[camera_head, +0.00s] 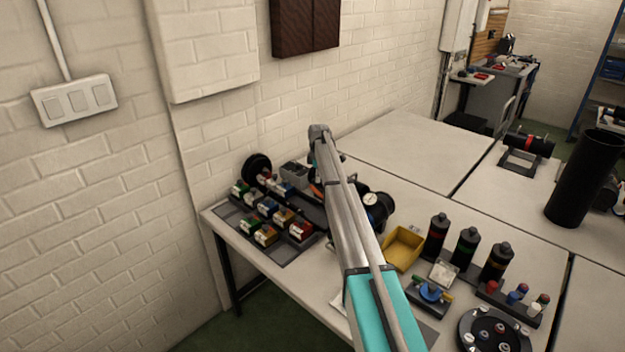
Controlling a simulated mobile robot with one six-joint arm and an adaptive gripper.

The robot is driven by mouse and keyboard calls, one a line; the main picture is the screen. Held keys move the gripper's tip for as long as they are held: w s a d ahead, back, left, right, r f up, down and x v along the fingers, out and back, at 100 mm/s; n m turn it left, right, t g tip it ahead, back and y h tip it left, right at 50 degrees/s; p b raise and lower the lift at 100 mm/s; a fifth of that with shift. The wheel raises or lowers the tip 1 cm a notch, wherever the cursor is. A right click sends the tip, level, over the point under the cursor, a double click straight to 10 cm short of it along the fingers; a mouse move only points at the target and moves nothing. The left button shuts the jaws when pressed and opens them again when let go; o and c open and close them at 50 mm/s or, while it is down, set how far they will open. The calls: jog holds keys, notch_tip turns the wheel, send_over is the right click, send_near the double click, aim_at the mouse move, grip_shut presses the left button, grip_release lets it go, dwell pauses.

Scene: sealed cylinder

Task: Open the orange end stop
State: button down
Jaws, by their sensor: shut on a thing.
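A dark cylinder assembly lies on the near table behind my arm. Its round black end (257,168) shows at the left, and a dark body with a white gauge (370,198) shows at the right. My arm hides its middle. A small patch of the orange end stop (316,189) shows at the left edge of my arm. My gripper (313,178) is down at this patch, mostly hidden by my own arm, and is shut on the orange end stop. The stop's exact position cannot be made out.
Colored blocks (267,207) stand in a dark tray at the table's left. A yellow bin (403,248), several black bottles (466,247) and small colored parts crowd the right. The table behind (410,150) is bare. A brick wall (100,210) is close on the left.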

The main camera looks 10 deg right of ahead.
jog(key=c, duration=1)
grip_release()
jog(key=w+f, duration=0.1)
jog(key=w+d+f, duration=0.1)
jog(key=w, duration=0.1)
jog(key=shift+d, duration=0.2)
jog(key=o, duration=0.4)
jog(key=shift+s+a+r, duration=0.2)
jog(key=shift+s+r, duration=0.35)
jog(key=shift+r, duration=0.05)
jog(key=shift+o, duration=0.9)
jog(key=shift+d+f, duration=0.1)
jog(key=shift+w+f, duration=0.2)
jog(key=shift+s+r, duration=0.15)
jog(key=shift+r, duration=0.05)
jog(key=s+a+m, duration=0.2)
jog(key=s+m, duration=0.2)
jog(key=s, duration=1.2)
jog(key=s+a+m, duration=0.3)
jog(key=s+m, duration=0.2)
jog(key=s, duration=1.2)
jog(key=s+a+m, duration=0.2)
jog(key=s+m, duration=0.3)
jog(key=s, duration=1.2)
jog(key=shift+a, duration=0.25)
